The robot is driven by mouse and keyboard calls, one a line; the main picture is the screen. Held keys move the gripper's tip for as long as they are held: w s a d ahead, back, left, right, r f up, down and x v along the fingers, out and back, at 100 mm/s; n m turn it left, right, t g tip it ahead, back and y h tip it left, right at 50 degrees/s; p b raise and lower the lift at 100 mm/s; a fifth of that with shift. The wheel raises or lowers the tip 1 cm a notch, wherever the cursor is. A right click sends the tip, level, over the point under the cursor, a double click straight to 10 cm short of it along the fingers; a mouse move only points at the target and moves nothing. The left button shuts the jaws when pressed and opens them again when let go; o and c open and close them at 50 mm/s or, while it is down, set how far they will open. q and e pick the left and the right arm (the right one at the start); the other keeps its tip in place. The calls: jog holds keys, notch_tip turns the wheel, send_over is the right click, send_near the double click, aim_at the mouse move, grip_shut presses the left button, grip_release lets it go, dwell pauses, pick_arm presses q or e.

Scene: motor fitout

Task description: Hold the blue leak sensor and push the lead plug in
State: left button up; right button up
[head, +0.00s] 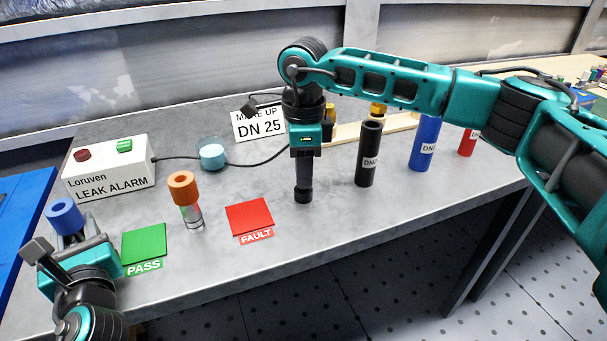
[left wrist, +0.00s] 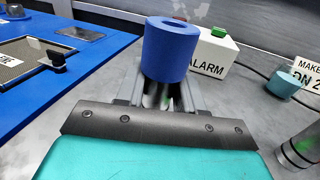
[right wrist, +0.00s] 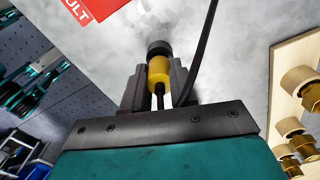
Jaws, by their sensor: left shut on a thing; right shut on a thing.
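The blue leak sensor (head: 65,217) has a thick blue ring-like top with a hole. It stands roughly upright in my left gripper (head: 75,243), at the table's left front. In the left wrist view the sensor (left wrist: 167,50) sits between the shut fingers (left wrist: 158,97), which hide most of its lower body. My right gripper (head: 303,172) points down near the middle of the table, well apart from the sensor. It is shut on the lead plug (right wrist: 159,70), yellow with a black end. In the head view only the plug's black end (head: 303,196) shows below the fingers.
The leak alarm box (head: 110,168) is at the back left, its cable passing a teal-filled cup (head: 212,155). An orange-topped sensor (head: 184,190) stands between the green PASS mat (head: 144,243) and red FAULT mat (head: 249,217). Black (head: 369,155) and blue (head: 424,145) cylinders stand right.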

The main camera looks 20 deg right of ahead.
notch_tip(320, 180, up, 9)
jog(key=shift+f, duration=0.1)
pick_arm(q)
jog(key=o, duration=1.2)
jog(key=shift+o, duration=0.2)
jog(key=v, duration=1.2)
jog(key=shift+s, duration=0.15)
pick_arm(e)
jog(key=shift+s, duration=0.1)
